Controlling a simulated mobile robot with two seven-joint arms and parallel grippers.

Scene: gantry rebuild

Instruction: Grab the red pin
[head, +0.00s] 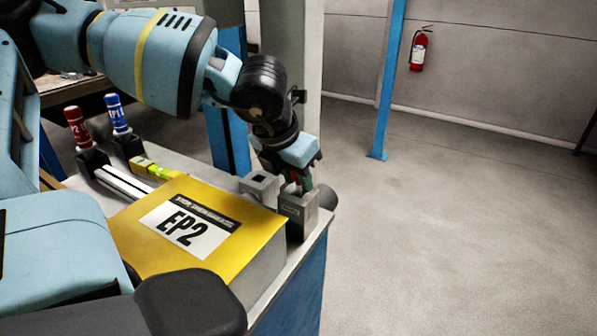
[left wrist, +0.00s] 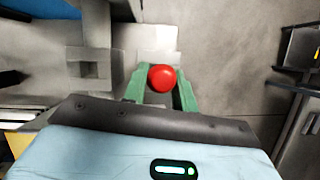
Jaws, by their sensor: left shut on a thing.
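A red pin (left wrist: 162,77) shows its round top between the green fingers of my left gripper (left wrist: 160,88) in the left wrist view. My left gripper (head: 299,184) is shut on it, pointing down at a grey block (head: 297,212) at the table's far right corner. A sliver of red shows between the fingers in the head view. The pin's lower part is hidden, so I cannot tell how deep it sits in the block. A second grey block (head: 258,187) with an empty square hole stands beside it, also seen in the left wrist view (left wrist: 88,69). My right gripper is not in view.
A yellow-topped box (head: 250,216) marked EP2 fills the table (head: 318,238) in front of the blocks. A red labelled cylinder (head: 77,127) and a blue one (head: 116,113) stand in black holders at left. A fire extinguisher (head: 418,50) hangs on the back wall.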

